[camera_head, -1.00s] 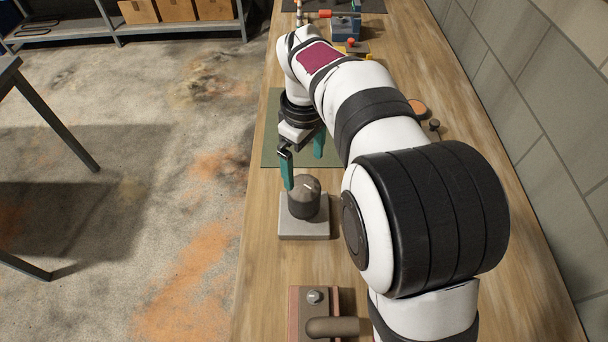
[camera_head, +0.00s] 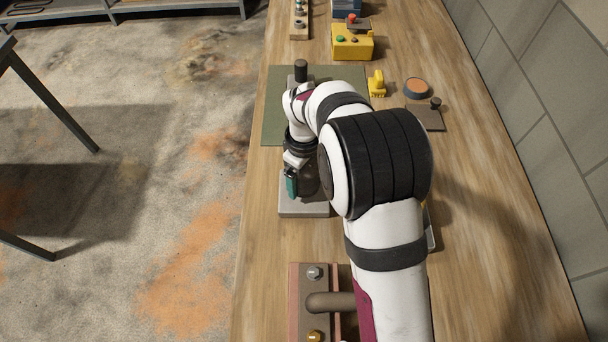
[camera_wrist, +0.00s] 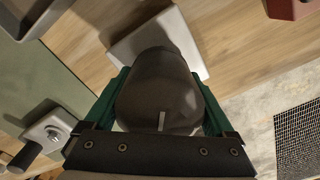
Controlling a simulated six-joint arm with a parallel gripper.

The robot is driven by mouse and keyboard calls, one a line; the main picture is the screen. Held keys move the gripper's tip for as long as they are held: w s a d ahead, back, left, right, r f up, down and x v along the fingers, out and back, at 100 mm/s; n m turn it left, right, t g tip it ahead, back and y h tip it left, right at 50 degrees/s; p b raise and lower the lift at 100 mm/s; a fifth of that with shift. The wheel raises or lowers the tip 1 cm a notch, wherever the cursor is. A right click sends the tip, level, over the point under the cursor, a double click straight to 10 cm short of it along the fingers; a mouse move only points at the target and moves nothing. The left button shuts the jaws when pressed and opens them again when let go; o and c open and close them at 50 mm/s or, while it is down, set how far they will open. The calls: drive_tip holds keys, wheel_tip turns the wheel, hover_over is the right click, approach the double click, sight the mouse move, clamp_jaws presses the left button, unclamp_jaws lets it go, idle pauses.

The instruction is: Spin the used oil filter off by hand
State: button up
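The used oil filter (camera_head: 309,188) is a dark grey-brown rounded canister on a pale square base (camera_head: 303,211) on the bench. My arm hides much of it in the head view. My gripper (camera_head: 304,186) is down at the filter, with one teal finger showing on its left side. In the wrist view the filter (camera_wrist: 158,85) lies between the two green fingers of my gripper (camera_wrist: 160,92), with a short pale mark on its near end. The fingers lie close along both sides. I cannot tell whether they press on it.
A reddish block (camera_head: 298,295) with bolts and a brown bar stands nearer on the bench. Beyond the filter lie a green mat (camera_head: 272,120), a dark-knobbed part (camera_head: 301,72) and a yellow box (camera_head: 352,43). A wall (camera_head: 560,130) runs along the right.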

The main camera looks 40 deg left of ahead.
drive_tip(key=c, duration=1.1)
drive_tip(key=n, duration=0.3)
drive_tip(key=shift+c, duration=0.2)
drive_tip(key=n, duration=1.4)
drive_tip(key=shift+r, duration=0.1)
drive_tip(key=o, duration=1.5)
